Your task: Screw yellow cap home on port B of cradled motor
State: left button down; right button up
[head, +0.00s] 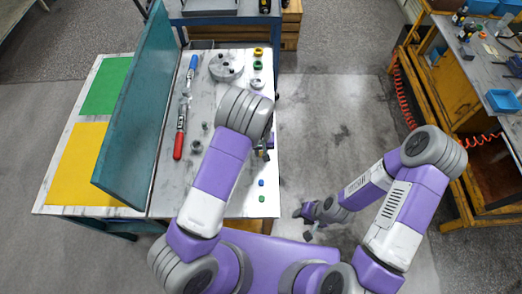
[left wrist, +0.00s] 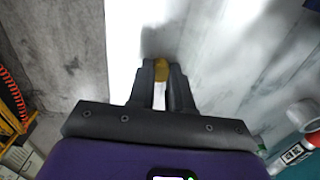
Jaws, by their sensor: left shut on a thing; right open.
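My left gripper (left wrist: 161,75) is shut on a yellow piece (left wrist: 162,68), which looks like the yellow cap; only its rounded top shows between the fingers. In the head view my left forearm covers most of this gripper (head: 264,152) near the table's right edge, and the held piece cannot be made out there. My right gripper (head: 305,214) is open and empty, low over the floor right of the table.
The table (head: 208,120) carries a round grey part (head: 226,66), a yellow ring (head: 258,52), a green ring (head: 257,65), a red-handled tool (head: 179,140) and a blue-handled tool (head: 192,70). A teal panel (head: 135,110) stands on the left. Floor between the benches is clear.

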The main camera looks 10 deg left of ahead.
aim_at(261, 153)
pick_arm(q)
jog(key=shift+r+p, duration=2.2)
jog(key=shift+r, duration=0.85)
jog(key=shift+a, duration=0.1)
